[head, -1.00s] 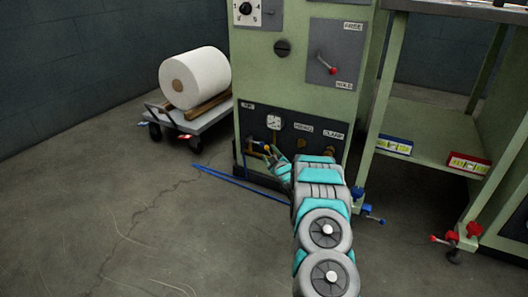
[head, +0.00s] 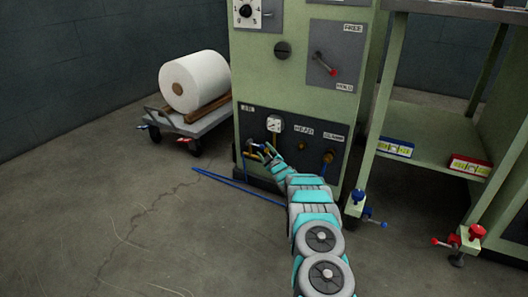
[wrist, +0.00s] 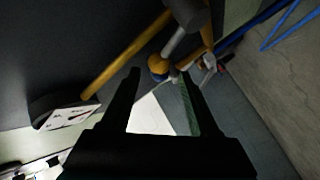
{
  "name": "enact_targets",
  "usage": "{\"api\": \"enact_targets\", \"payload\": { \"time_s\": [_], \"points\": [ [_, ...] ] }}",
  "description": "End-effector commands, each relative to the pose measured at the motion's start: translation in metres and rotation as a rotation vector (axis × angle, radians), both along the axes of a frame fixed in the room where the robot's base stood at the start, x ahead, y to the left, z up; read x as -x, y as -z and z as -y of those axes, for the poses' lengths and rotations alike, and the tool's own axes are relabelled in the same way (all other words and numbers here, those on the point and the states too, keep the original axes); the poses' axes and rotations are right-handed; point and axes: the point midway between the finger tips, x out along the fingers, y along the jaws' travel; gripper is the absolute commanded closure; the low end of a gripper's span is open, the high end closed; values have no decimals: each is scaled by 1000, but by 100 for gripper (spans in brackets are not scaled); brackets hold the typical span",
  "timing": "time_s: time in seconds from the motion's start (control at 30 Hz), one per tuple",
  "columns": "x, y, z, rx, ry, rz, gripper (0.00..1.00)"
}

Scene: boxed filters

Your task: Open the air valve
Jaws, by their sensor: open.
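The air valve (head: 252,145) is at the lower left of the dark panel (head: 305,143), below the gauge (head: 275,124). It is small there and partly hidden by my gripper (head: 264,151). In the wrist view, a yellow pipe (wrist: 125,52), a grey cylindrical part (wrist: 180,40) and a rounded brass part (wrist: 157,66) lie just beyond the fingertips. My gripper (wrist: 162,78) is open, with nothing visibly held between its two dark fingers. I cannot tell whether a finger touches the valve.
A blue hose (head: 240,186) runs along the floor by the machine's base. A cart (head: 195,122) with a white roll (head: 195,82) stands to the left. A green bench frame (head: 375,120) with blue and red clamps stands to the right.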

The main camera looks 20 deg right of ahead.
Motion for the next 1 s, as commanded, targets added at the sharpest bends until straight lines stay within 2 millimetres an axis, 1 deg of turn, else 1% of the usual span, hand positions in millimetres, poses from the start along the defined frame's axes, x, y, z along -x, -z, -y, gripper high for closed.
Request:
{"api": "enact_targets", "payload": {
  "time_s": [0.2, 0.53, 1.0],
  "points": [
    [-8, 0, 1, -1, 2, -2, 39],
    [-10, 0, 1, -1, 2, -1, 39],
    [-10, 0, 0, -2, 1, -1, 92]
  ]
}}
